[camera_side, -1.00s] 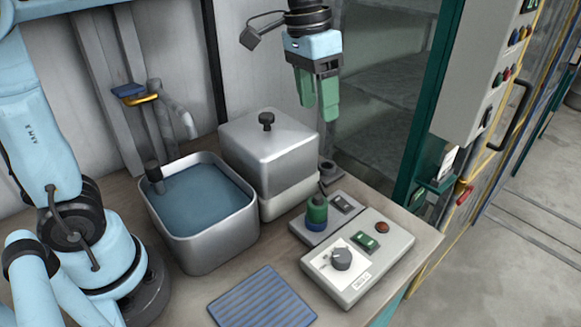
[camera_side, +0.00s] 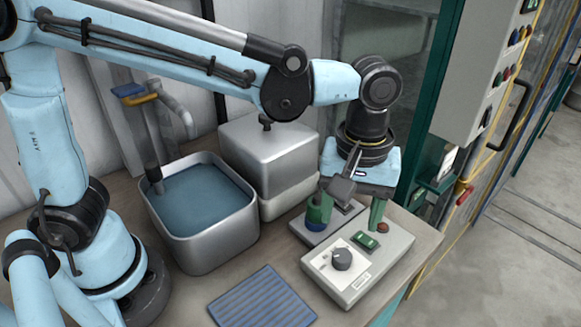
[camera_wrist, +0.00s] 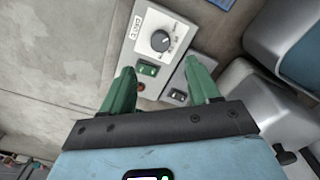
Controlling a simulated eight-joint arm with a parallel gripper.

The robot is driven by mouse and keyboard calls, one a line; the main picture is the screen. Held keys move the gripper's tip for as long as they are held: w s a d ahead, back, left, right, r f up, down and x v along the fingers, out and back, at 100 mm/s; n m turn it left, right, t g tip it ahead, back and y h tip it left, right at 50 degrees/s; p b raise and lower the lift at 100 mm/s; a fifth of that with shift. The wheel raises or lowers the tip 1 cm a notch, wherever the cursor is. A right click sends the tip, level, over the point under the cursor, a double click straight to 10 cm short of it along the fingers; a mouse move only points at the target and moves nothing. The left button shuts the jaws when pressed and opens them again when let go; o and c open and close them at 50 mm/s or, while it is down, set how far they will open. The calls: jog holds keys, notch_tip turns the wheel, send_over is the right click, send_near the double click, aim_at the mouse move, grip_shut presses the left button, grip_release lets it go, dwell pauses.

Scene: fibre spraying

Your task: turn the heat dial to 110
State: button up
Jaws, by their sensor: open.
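The heat dial (camera_side: 342,259) is a dark round knob on a white plate, on the front part of a light grey control box (camera_side: 335,285). It also shows in the wrist view (camera_wrist: 160,41), beyond my fingertips. My gripper (camera_side: 347,214) has green fingers and points down over the back of the control box. In the wrist view my gripper (camera_wrist: 158,80) is open and empty, its fingers spread apart. The dial stands clear of both fingers. Its setting is too small to read.
A green switch (camera_side: 365,241) sits behind the dial on the box. A lidded metal box (camera_side: 265,150), a water basin (camera_side: 172,242) and a blue striped mat (camera_side: 262,300) are to the left.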

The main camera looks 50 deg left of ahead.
aim_at(343, 255)
notch_tip(343, 255, down, 10)
jog(key=shift+r, duration=0.1)
dwell(0.4)
jog(key=c, duration=1)
jog(key=shift+c, duration=0.2)
